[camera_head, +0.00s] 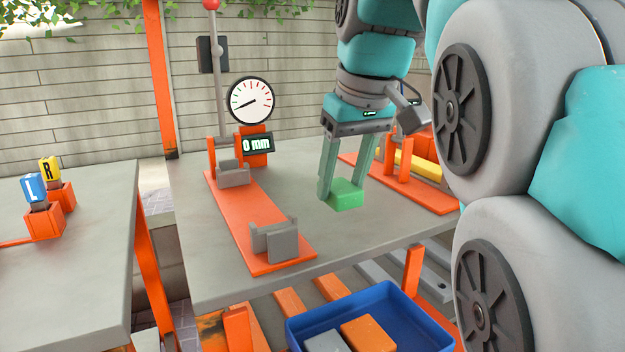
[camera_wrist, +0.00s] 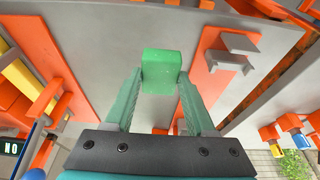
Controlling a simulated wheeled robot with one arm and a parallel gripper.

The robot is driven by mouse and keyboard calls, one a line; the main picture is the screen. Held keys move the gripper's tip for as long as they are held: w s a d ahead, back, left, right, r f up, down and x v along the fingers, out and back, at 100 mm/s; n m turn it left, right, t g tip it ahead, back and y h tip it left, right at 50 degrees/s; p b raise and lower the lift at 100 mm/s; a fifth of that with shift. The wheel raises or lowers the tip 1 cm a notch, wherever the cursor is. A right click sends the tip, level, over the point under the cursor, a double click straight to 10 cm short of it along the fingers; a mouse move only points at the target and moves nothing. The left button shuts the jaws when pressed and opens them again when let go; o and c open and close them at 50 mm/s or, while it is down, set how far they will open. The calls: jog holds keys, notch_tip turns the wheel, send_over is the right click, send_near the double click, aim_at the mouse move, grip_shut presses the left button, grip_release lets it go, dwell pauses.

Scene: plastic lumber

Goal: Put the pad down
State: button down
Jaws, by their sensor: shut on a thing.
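The pad is a green block (camera_head: 346,194). It sits between the fingertips of my gripper (camera_head: 341,190), low over the grey table (camera_head: 210,275) or on it; I cannot tell whether its underside touches. In the wrist view the green pad (camera_wrist: 161,70) is at the ends of the two green fingers of my gripper (camera_wrist: 160,84), which are shut on it. The gripper points down, to the right of the orange base plate (camera_head: 230,205) with grey cradles.
A dial gauge (camera_head: 250,101) and a display reading 0 mm (camera_head: 258,143) stand behind the plate. An orange fixture with a yellow bar (camera_head: 418,165) is at the right. A blue tray (camera_head: 440,336) is below in front. Bare table surrounds the pad.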

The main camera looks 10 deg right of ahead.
jog(key=w+d, duration=0.2)
jog(key=w, duration=0.2)
jog(key=w+d+f+p, duration=0.1)
jog(key=w+d, duration=0.1)
jog(key=w, duration=0.3)
jog(key=w+d+p, duration=0.1)
jog(key=w+d, duration=0.1)
jog(key=w, duration=0.3)
jog(key=shift+d+f, duration=0.15)
jog(key=shift+f, duration=0.05)
jog(key=shift+s+f, duration=0.15)
jog(key=shift+f, duration=1.65)
jog(key=shift+f, duration=0.2)
jog(key=shift+c, duration=1.2)
grip_release()
jog(key=shift+r, duration=0.1)
jog(key=shift+r, duration=0.15)
